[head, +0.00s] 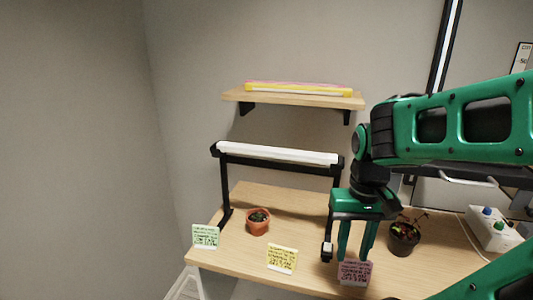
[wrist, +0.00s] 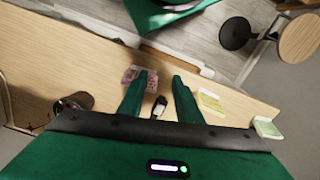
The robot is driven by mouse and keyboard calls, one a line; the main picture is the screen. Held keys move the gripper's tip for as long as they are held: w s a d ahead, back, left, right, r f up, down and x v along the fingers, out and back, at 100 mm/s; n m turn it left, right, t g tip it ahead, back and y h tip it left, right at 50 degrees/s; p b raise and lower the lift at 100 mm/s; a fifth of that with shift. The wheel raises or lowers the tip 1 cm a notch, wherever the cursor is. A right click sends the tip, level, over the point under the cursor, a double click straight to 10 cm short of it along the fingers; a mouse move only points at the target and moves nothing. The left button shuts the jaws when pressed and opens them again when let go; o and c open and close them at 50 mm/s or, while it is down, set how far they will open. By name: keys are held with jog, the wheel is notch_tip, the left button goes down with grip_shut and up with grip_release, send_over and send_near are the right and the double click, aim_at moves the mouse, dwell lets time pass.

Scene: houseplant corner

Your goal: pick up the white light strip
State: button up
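A long white light strip (head: 277,152) lies across the top of a black stand above the desk in the head view. Another white strip (head: 298,90) lies at the front of the wall shelf, against yellow and pink strips (head: 300,86). My green gripper (head: 356,240) is to the right of the stand and lower than its top bar, with fingers pointing down over the desk's front part. Its fingers are apart with nothing between them, as the wrist view also shows (wrist: 158,78). I cannot make out either white strip in the wrist view.
The wooden desk (head: 242,265) holds a small terracotta pot (head: 258,221), a dark pot (head: 403,238) and a white switch box (head: 493,228). Green (head: 206,236), yellow (head: 282,259) and pink (head: 354,272) notes line its front edge. The wooden shelf (head: 240,96) hangs above.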

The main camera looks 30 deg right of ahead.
jog(key=shift+o, duration=2)
jog(key=shift+s+r, duration=0.15)
jog(key=shift+r, duration=0.1)
jog(key=w+a+r+n+t+y, duration=0.15)
jog(key=w+a+r+n, duration=0.25)
jog(key=w+a, duration=0.5)
jog(key=w+a+r+n+t+y, duration=0.1)
jog(key=w+a+r+n+t, duration=0.3)
jog(key=w, duration=0.9)
notch_tip(320, 180, up, 17)
jog(key=n+g, duration=0.2)
jog(key=n, duration=0.5)
send_over(275, 149)
jog(key=s+d, duration=0.3)
jog(key=shift+y, duration=0.25)
jog(key=shift+x, duration=5.3)
